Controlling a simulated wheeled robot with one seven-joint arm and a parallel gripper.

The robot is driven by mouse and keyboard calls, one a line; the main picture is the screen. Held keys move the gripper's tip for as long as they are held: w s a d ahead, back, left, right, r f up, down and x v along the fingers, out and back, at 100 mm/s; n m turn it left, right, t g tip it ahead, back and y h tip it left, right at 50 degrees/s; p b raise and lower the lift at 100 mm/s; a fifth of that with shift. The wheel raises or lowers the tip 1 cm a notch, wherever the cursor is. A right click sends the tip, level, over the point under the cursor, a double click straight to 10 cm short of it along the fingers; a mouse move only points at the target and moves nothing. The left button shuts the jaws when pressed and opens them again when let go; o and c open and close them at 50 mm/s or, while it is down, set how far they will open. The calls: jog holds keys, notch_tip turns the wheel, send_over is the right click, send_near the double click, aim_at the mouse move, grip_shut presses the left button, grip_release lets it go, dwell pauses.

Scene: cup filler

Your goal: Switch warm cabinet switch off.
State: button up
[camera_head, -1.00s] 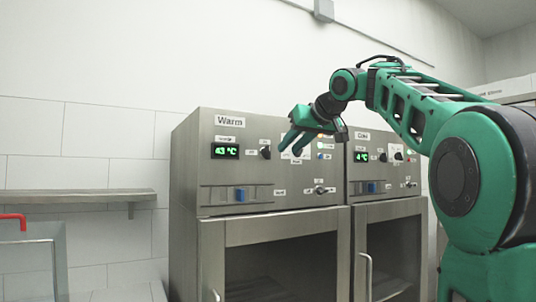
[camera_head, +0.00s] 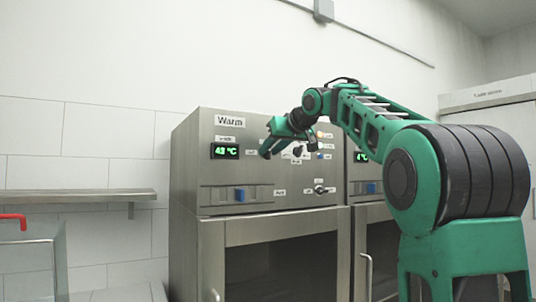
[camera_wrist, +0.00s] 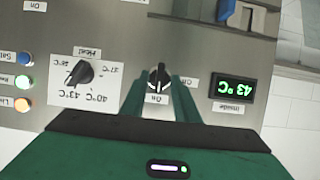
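The warm cabinet (camera_head: 300,192) is a steel unit labelled "Warm", with a display (camera_head: 224,151) reading 43 °C. Its black rotary switch (camera_wrist: 158,77) shows in the wrist view, which is upside down. The switch handle stands in line with the "On" label; the "Off" label (camera_wrist: 189,80) is at its side. My gripper (camera_head: 265,153) is at the panel, just right of the display. In the wrist view its two green fingers (camera_wrist: 160,84) are apart, one on each side of the switch. I cannot tell whether they touch it. In the head view my gripper hides the switch.
A heat dial (camera_wrist: 78,74) and coloured lights (camera_wrist: 23,80) are beside the switch on the panel. The cold cabinet (camera_head: 365,215) stands at right, partly behind my arm.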

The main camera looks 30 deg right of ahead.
jog(key=shift+w+f, duration=0.1)
jog(key=shift+w, duration=0.1)
grip_shut()
